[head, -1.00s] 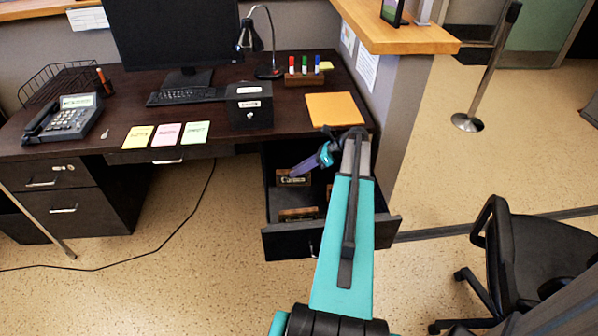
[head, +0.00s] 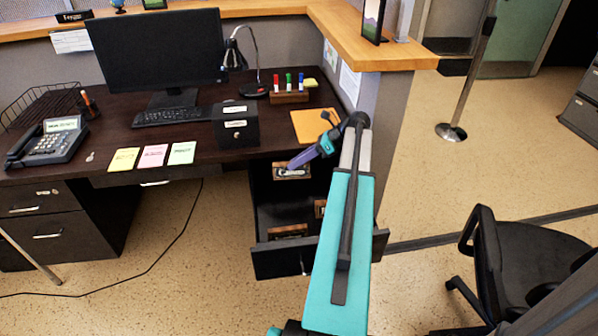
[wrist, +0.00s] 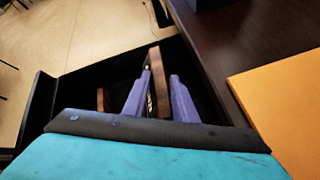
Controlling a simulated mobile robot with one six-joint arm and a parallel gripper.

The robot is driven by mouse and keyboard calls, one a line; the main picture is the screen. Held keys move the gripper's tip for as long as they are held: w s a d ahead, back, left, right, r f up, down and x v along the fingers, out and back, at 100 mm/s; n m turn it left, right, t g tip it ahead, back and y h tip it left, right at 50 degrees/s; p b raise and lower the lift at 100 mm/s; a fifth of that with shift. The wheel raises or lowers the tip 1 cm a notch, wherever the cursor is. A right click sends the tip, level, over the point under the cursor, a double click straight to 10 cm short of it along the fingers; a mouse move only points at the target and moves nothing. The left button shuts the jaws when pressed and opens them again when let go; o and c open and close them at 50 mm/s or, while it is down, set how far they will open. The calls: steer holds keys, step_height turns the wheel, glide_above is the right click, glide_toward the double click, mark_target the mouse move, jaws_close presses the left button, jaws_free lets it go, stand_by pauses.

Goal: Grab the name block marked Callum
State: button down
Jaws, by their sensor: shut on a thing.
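My gripper (head: 291,167) has slim purple fingers and is shut on a wooden name block (head: 292,172) with a pale label. The label is too small to read in the head view, so I cannot tell the name. In the wrist view the held block (wrist: 157,82) stands edge-on between the two fingers (wrist: 154,95), above the open drawer (wrist: 72,90). Two other wooden blocks lie in the drawer: one near its front (head: 288,231) and one farther right (head: 320,208), partly hidden by my arm. Their names are unreadable.
The dark desk (head: 60,155) carries a black box (head: 236,125), an orange folder (head: 310,127), sticky notes and a phone (head: 46,142). The desk edge lies close beside the gripper. A grey partition (head: 368,150) and an office chair (head: 510,260) stand to the right.

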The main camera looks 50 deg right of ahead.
steer(key=shift+r, duration=1.6)
